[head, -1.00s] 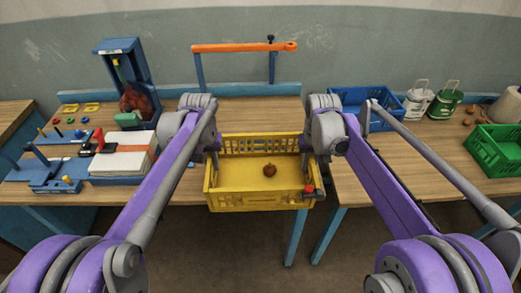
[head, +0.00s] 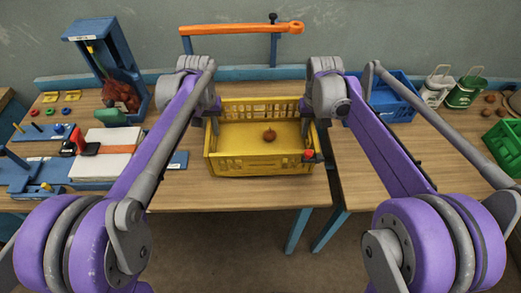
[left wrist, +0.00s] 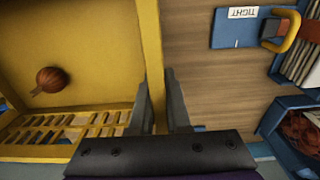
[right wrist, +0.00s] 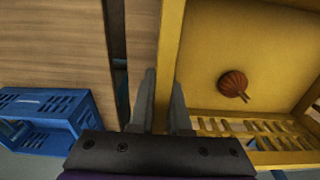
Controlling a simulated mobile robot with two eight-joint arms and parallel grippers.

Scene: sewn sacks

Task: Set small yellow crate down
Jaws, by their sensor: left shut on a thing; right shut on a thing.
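The small yellow crate (head: 262,163) is upright between my two grippers in the head view, over the middle of the wooden table. A brown onion (head: 269,135) lies in it. My left gripper (head: 214,124) is shut on the crate's left wall; the left wrist view shows that wall (left wrist: 151,45) between the fingers. My right gripper (head: 307,128) is shut on the right wall, which the right wrist view shows between its fingers (right wrist: 170,45). I cannot tell whether the crate's underside touches the table, as it is hidden.
The wooden table (head: 240,195) is bare in front of the crate. Blue trays with a white pad (head: 107,154) stand left. A blue stand (head: 80,32) and orange bar (head: 240,29) are behind. A blue crate (head: 395,108) and green crate (head: 505,145) are right.

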